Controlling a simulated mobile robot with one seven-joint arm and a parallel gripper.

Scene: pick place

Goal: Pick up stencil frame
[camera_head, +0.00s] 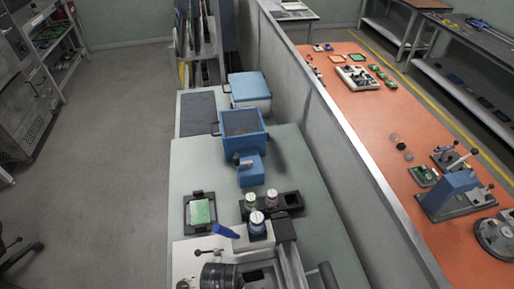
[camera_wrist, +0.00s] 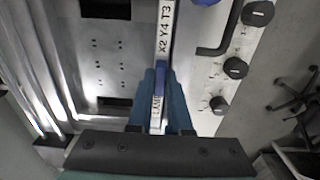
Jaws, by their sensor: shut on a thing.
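In the wrist view my gripper (camera_wrist: 160,78) has its two teal fingers close together, shut on a narrow blue piece between the tips. The rest of that piece is hidden, so I cannot tell its full shape. White label strips reading "X2 Y4 T3" and "LAMP" show beyond and between the fingers. In the head view a dark square frame (camera_head: 188,213) around a pale green sheet lies flat on the bench; it may be the stencil frame, but I cannot be sure. My gripper cannot be clearly made out in the head view.
A partition borders the bench's right.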

